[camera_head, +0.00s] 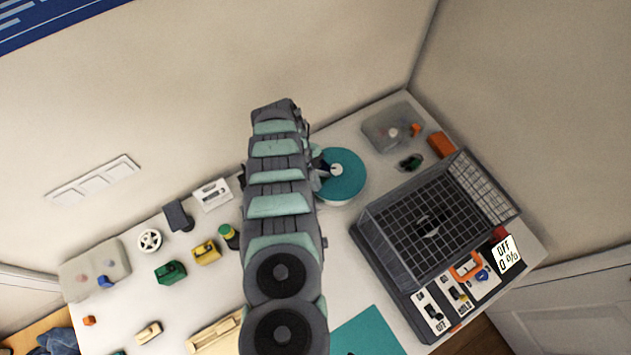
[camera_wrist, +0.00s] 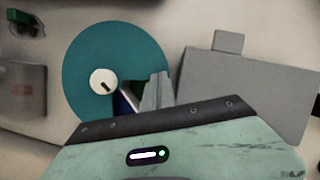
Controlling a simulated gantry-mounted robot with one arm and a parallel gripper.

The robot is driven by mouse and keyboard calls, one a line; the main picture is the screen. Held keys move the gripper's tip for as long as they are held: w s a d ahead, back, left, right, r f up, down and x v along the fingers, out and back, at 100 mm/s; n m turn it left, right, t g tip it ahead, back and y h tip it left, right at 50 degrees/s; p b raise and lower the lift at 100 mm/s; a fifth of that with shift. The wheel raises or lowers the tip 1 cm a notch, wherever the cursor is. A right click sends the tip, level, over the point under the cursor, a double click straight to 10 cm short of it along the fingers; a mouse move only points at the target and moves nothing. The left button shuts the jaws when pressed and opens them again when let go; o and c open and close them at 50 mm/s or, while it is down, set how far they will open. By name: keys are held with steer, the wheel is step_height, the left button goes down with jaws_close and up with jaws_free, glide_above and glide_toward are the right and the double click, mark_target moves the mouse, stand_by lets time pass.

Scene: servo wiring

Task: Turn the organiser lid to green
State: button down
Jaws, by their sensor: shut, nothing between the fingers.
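The organiser (camera_head: 347,185) is a round container with a teal lid and a white knob (camera_head: 337,170), standing near the back of the table. In the wrist view the lid (camera_wrist: 90,50) fills the upper left, and its knob (camera_wrist: 103,82) has a dark mark. A dark blue wedge (camera_wrist: 124,104) shows in the lid beside my fingers. My gripper (camera_wrist: 157,88) is shut and empty, over or beside the lid's right edge; I cannot tell whether it touches. In the head view my arm hides most of the gripper. I see no green in the visible wedge.
Small parts, including a white wheel (camera_head: 149,240) and a green block (camera_head: 170,272), lie on the left.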

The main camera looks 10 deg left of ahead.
steer(key=shift+s+d+n+p, duration=0.25)
steer(key=shift+n+p, duration=0.35)
steer(key=shift+p, duration=0.55)
stand_by(2.9)
steer(key=shift+s+d+n+t+p, duration=0.25)
steer(key=shift+d+n+t+p, duration=0.2)
steer(key=shift+p, duration=0.55)
stand_by(0.8)
steer(key=shift+s+d+n+p, duration=0.15)
steer(key=shift+d+n+p, duration=0.2)
steer(key=shift+n+p, duration=0.3)
